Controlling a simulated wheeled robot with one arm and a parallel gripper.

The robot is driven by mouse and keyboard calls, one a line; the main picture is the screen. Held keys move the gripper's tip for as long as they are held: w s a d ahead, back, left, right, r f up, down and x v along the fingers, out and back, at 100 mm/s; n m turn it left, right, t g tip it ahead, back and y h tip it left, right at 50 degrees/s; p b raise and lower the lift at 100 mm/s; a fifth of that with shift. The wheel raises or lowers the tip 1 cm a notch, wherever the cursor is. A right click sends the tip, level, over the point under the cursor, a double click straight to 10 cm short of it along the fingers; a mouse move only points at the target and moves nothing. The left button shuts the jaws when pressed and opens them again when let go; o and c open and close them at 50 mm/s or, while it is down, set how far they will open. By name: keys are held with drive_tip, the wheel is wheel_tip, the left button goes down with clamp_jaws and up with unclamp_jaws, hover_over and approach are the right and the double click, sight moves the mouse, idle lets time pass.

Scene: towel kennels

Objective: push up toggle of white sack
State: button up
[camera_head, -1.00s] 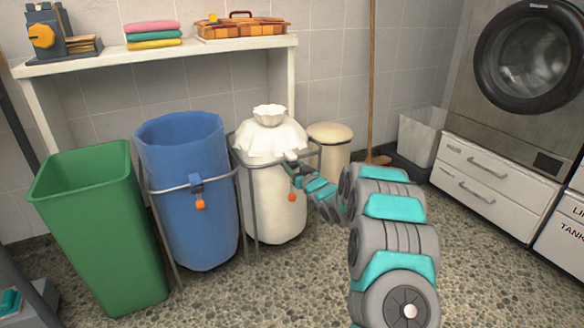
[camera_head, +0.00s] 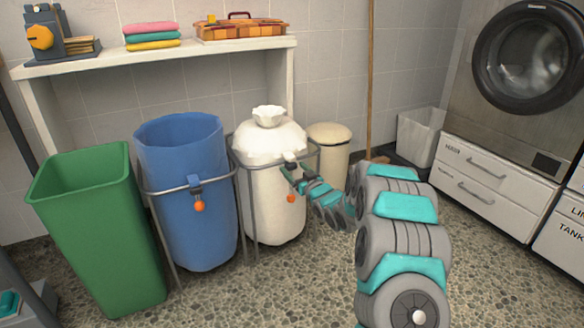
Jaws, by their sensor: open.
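The white sack (camera_head: 270,205) hangs in a grey metal frame, its gathered neck (camera_head: 268,117) standing closed above a rounded top. An orange toggle (camera_head: 291,199) hangs at the sack's front right, just below my gripper. My gripper (camera_head: 289,168) is at the front right of the sack near the frame's rim, above the toggle. It is open, but its fingertips are small and partly hidden, so I cannot tell whether they touch anything. My teal and grey arm reaches in from the lower right.
A blue sack (camera_head: 185,225) with its own orange toggle (camera_head: 199,206) stands left of the white one. A green bin (camera_head: 105,245) is further left. A cream lidded bin (camera_head: 333,155) stands behind right, near a broom. A shelf (camera_head: 150,57) runs above. Pebbled floor is free in front.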

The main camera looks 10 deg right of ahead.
drive_tip(key=shift+v, duration=2.45)
